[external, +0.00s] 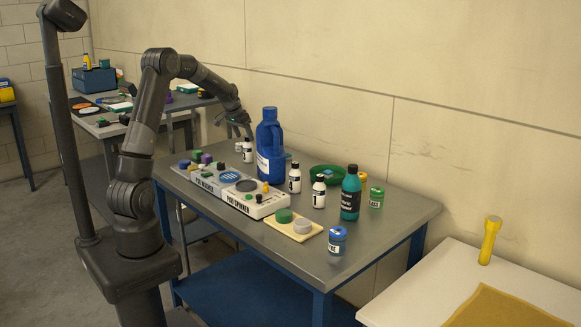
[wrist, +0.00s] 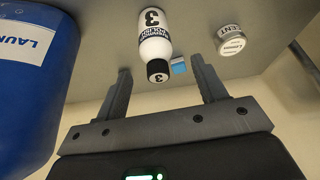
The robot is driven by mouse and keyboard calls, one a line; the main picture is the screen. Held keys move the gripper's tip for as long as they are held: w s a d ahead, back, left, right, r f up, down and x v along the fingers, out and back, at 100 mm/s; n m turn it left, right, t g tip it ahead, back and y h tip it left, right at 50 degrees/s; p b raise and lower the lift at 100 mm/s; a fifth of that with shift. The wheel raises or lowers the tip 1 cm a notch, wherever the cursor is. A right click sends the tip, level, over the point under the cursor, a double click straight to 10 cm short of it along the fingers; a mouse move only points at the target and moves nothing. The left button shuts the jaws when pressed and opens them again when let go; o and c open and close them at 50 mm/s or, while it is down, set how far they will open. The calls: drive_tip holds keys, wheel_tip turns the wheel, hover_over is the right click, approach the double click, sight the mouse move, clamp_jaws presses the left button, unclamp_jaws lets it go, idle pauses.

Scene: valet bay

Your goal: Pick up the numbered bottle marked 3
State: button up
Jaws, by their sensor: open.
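The bottle marked 3 (wrist: 154,42) is white with a black cap and shows upside down in the wrist view, between and beyond my finger tips. In the external view a white bottle with a black cap (external: 247,152), which appears to be the same one, stands upright at the far end of the grey table, just below my gripper (external: 239,122). Its number cannot be read there. My gripper also shows in the wrist view (wrist: 161,68); its two fingers are apart with nothing held between them.
A large blue laundry jug (external: 270,145) stands close by, filling the left of the wrist view. A round scent tin (wrist: 230,41) and a small blue block (wrist: 178,66) are near the bottle. Two similar white bottles (external: 294,179) (external: 319,192) stand nearer the table's middle.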

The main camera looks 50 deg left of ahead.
sight(249, 143)
drive_tip(key=x, duration=0.5)
drive_tip(key=shift+w+d+f, duration=0.2)
drive_tip(key=shift+w+f, duration=0.05)
drive_tip(key=shift+w, duration=0.25)
drive_tip(key=shift+c, duration=0.4)
drive_tip(key=c, duration=1.1)
